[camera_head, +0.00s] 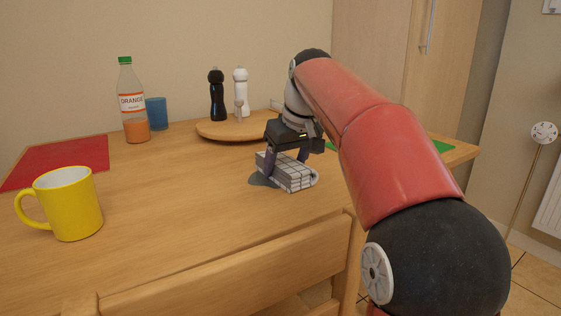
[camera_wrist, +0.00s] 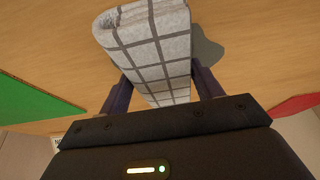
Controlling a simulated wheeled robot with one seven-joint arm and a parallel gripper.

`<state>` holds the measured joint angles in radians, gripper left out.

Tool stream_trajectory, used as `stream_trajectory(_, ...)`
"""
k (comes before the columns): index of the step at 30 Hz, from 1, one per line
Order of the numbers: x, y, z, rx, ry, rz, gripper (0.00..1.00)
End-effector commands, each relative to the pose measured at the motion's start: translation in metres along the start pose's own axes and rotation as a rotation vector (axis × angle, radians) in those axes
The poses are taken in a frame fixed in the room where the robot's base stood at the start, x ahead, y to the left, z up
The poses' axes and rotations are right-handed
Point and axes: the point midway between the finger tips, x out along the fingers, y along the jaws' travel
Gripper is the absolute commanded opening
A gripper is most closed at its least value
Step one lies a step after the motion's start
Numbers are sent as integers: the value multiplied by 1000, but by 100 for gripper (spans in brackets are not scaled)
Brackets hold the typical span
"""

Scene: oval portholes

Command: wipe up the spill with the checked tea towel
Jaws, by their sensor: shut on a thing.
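The checked tea towel (camera_head: 289,174) is a folded white and grey bundle with dark lines. My gripper (camera_head: 285,165) is shut on it from above, with a finger on each side; the towel (camera_wrist: 152,45) also fills the space between the fingers in the wrist view. The spill (camera_head: 262,180) is a dark grey patch on the table at the left of the towel. In the wrist view the spill (camera_wrist: 207,52) shows beside the towel's right edge. The towel hides part of the spill. I cannot tell whether the towel touches the table.
A yellow mug (camera_head: 68,205) stands front left, near a red mat (camera_head: 60,160). An orange bottle (camera_head: 132,105) and blue cup (camera_head: 157,113) stand at the back. A round wooden board (camera_head: 215,130) holds two mills. A green mat (camera_wrist: 35,112) lies opposite. A chair back (camera_head: 240,270) stands in front.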

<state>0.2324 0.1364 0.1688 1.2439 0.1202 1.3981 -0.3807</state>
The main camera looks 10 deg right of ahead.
Motion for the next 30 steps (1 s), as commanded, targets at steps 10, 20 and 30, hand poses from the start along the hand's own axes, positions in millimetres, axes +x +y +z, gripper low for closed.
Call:
stream_trajectory(10, -5, 12, 11, 0, 1, 0, 47)
stream_trajectory(20, -8, 25, 25, 0, 0, -1, 47)
stream_trajectory(30, -2, 5, 5, -4, -2, -4, 47)
